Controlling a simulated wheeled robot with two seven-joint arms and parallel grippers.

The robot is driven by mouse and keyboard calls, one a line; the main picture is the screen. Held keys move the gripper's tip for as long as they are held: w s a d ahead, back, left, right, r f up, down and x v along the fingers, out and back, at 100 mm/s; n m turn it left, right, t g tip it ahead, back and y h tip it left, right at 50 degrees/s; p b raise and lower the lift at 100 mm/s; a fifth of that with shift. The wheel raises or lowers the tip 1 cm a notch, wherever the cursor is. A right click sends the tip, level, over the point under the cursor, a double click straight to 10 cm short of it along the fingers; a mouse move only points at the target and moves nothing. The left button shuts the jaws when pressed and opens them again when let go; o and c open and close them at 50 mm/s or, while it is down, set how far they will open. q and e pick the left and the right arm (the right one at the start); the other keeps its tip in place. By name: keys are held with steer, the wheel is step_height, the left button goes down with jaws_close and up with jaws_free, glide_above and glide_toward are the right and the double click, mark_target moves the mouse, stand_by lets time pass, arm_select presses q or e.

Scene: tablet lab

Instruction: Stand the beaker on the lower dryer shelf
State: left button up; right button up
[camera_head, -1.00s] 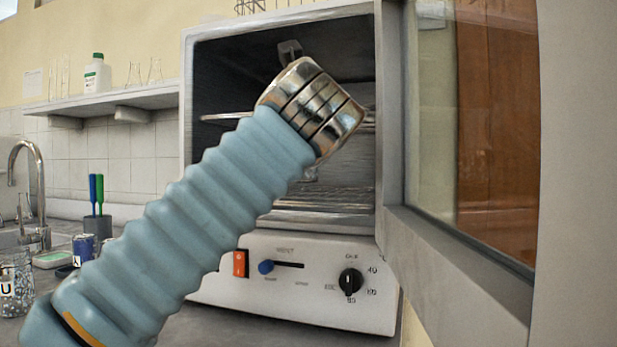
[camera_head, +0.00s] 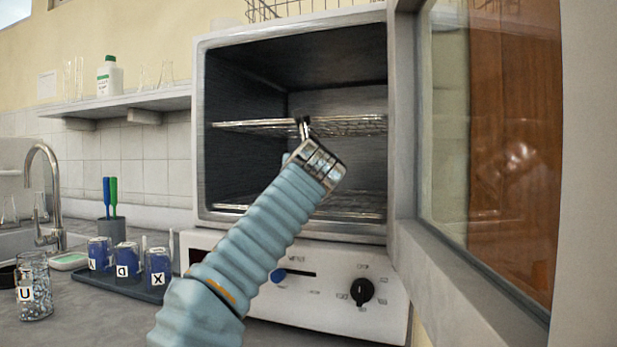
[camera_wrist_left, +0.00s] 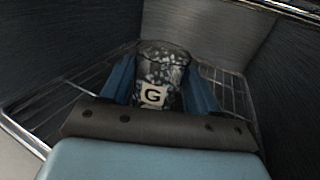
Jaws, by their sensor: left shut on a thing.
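My left gripper (camera_wrist_left: 159,72) has its two blue fingers on either side of a speckled glass beaker (camera_wrist_left: 165,68) labelled G and is shut on it. The beaker looks roughly upright in the left wrist view. In the head view my left arm reaches into the open dryer (camera_head: 215,130), and its wrist hides the fingers and the beaker. The lower dryer shelf (camera_head: 352,205) is a wire rack near the chamber floor; wire rack also shows around the beaker in the left wrist view (camera_wrist_left: 228,92). I cannot tell whether the beaker touches it. My right gripper is out of view.
The upper wire shelf (camera_head: 355,124) is above my wrist. The open glass door (camera_head: 470,240) stands on the right. Blue-filled beakers stand upside down or upright, unclear, on a dark tray (camera_head: 135,288) at left. A beaker labelled U (camera_head: 35,300) stands farther left.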

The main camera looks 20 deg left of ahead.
arm_select(q)
steer(key=shift+f, duration=0.2)
steer(key=o, duration=1.1)
steer(key=shift+r+p, duration=0.25)
steer(key=shift+p, duration=0.05)
steer(key=shift+b+v, duration=2.05)
steer(key=shift+v, duration=4.05)
